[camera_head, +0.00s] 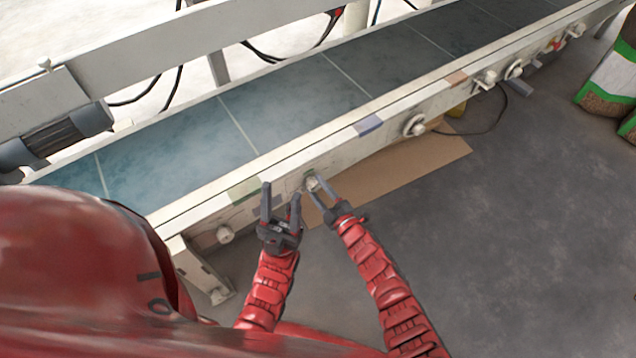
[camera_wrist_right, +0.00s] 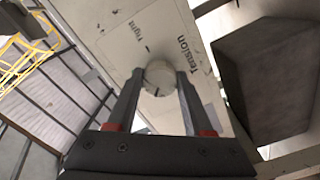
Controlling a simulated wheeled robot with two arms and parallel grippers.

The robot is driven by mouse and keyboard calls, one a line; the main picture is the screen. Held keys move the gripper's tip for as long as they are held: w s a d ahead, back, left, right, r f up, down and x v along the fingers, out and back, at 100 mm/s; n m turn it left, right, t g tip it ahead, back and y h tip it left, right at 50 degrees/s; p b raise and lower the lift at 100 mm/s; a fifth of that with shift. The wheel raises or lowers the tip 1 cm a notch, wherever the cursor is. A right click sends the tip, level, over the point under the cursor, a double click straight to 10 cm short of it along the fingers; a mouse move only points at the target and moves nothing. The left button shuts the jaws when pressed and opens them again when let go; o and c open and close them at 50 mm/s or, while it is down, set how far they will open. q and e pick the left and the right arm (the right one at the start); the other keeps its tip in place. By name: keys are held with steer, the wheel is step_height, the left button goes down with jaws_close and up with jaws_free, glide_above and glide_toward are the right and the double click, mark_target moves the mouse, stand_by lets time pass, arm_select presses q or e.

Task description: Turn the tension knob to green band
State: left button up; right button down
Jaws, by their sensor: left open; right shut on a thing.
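The tension knob (camera_wrist_right: 158,77) is a round pale knob with a short dark mark on its face. It sits on a white plate printed "Tension" and "Tight" (camera_wrist_right: 150,30) in the right wrist view. My right gripper (camera_wrist_right: 157,85) is shut on the knob, one finger on each side. In the head view the knob (camera_head: 312,184) is on the conveyor's side rail, small and partly covered by the right gripper (camera_head: 316,189). I cannot make out a green band on its dial. My left gripper (camera_head: 281,194) is open and empty, just left of the right one.
The conveyor belt (camera_head: 290,95) runs diagonally behind the rail. Other knobs (camera_head: 413,126) sit along the rail to the right, and one (camera_head: 225,234) to the left. A cardboard sheet (camera_head: 415,165) lies on the floor. Bags (camera_head: 610,80) stand at far right.

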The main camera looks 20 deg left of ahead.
steer(key=m+p, duration=0.2)
steer(key=m, duration=0.2)
steer(key=shift+w+d+m, duration=0.1)
steer(key=shift+m, duration=0.2)
steer(key=shift+m+p, duration=0.6)
steer(key=shift+m, duration=1.3)
steer(key=shift+f, duration=0.15)
steer(key=shift+c, duration=1.5)
jaws_free()
steer(key=shift+s+d+r+p, duration=0.2)
steer(key=shift+s+d+p, duration=0.1)
steer(key=shift+s+p, duration=0.15)
steer(key=p+v, duration=0.4)
steer(key=v, duration=1.2)
steer(key=shift+s+d, duration=0.15)
steer(key=shift+d, duration=0.05)
